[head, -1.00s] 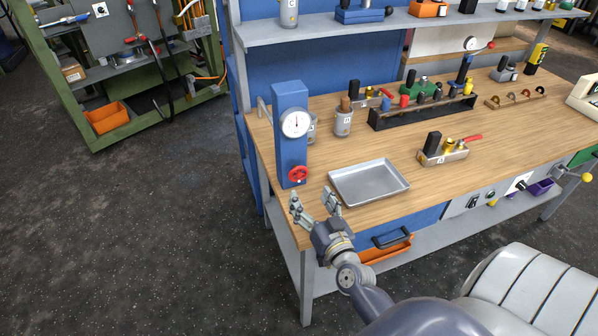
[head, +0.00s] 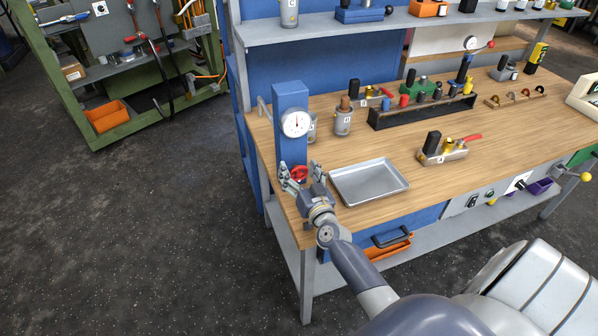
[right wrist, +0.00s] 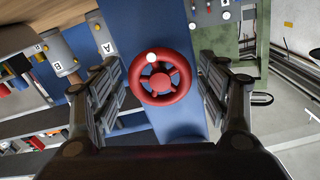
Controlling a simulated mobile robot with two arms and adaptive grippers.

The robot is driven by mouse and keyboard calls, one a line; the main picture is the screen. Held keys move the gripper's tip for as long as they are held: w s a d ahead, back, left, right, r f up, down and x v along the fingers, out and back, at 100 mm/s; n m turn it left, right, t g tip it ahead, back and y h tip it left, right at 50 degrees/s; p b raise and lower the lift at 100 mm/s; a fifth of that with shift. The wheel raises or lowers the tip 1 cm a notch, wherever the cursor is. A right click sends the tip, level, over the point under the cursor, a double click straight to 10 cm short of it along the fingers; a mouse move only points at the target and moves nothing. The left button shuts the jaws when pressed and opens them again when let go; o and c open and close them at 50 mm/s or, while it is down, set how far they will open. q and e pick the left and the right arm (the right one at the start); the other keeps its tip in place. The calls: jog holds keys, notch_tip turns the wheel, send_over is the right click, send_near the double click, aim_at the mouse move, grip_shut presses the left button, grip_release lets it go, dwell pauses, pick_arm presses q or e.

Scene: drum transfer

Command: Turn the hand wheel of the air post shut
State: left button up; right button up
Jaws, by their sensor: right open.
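The air post (head: 291,143) is a blue upright column at the left front corner of the bench, with a white round gauge (head: 295,123). Its red hand wheel (head: 300,173) is low on the front face, partly hidden by my right gripper (head: 299,177). In the right wrist view the red wheel (right wrist: 160,77) shows whole, with a white knob at its upper rim. My right gripper (right wrist: 163,85) is open, one finger on each side of the wheel, with gaps between fingers and rim. I cannot tell whether the fingertips reach its depth. My left gripper is not in view.
A grey metal tray (head: 345,201) lies on the wooden bench just right of my right gripper. Grey cups (head: 343,124) stand behind it. A clamp block with a red lever (head: 443,155) is further right. The floor left of the bench is clear.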

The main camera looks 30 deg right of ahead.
jog(key=shift+c, duration=0.4)
jog(key=c, duration=1)
